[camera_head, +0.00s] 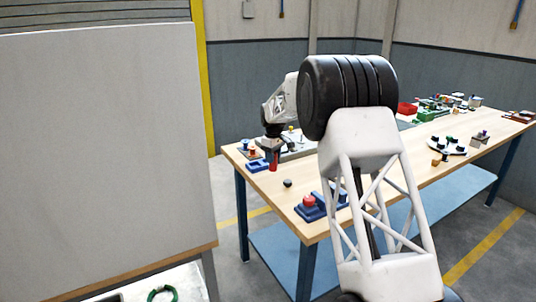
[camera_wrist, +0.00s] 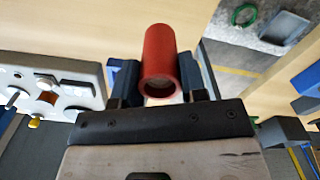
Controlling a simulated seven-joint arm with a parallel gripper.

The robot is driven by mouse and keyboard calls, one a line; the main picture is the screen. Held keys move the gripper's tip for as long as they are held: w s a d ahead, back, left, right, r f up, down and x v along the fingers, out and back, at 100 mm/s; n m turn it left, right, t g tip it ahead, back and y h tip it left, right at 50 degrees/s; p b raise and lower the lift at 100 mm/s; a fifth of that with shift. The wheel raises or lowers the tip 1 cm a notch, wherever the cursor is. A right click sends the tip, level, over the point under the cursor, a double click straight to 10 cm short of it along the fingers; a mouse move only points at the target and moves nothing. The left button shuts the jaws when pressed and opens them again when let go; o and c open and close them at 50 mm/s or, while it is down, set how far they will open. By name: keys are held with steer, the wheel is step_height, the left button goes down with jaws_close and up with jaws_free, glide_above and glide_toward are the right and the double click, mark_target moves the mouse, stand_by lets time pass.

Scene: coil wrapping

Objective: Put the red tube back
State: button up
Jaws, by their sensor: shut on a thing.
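The red tube (camera_head: 274,161) hangs upright below my gripper (camera_head: 273,146) over the left end of the wooden table. In the wrist view my gripper (camera_wrist: 159,84) is shut on the red tube (camera_wrist: 158,55), with one dark blue finger on each side. The tube's open round end faces the camera. A blue block (camera_head: 257,166) sits just left of the tube in the head view. Whether the tube's lower end touches the table cannot be told.
A blue fixture with a red part (camera_head: 310,203) and a black knob (camera_head: 287,183) stand near the table's front edge. A grey panel with knobs (camera_wrist: 50,87) lies left in the wrist view. A green coil (camera_head: 162,294) is at the lower left. A large white board (camera_head: 105,150) stands left.

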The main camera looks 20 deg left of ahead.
steer(key=w+a, duration=0.2)
steer(key=w, duration=0.4)
steer(key=w+a+f, duration=0.1)
steer(key=w+a, duration=0.2)
steer(key=w, duration=0.3)
steer(key=shift+w+a, duration=0.2)
steer(key=shift+a, duration=0.1)
stand_by(0.3)
steer(key=shift+f, duration=0.1)
steer(key=shift+f, duration=1.75)
steer(key=o, duration=1)
steer(key=shift+f, duration=0.15)
steer(key=shift+c, duration=0.2)
step_height(320, 180, up, 12)
steer(key=shift+r, duration=0.2)
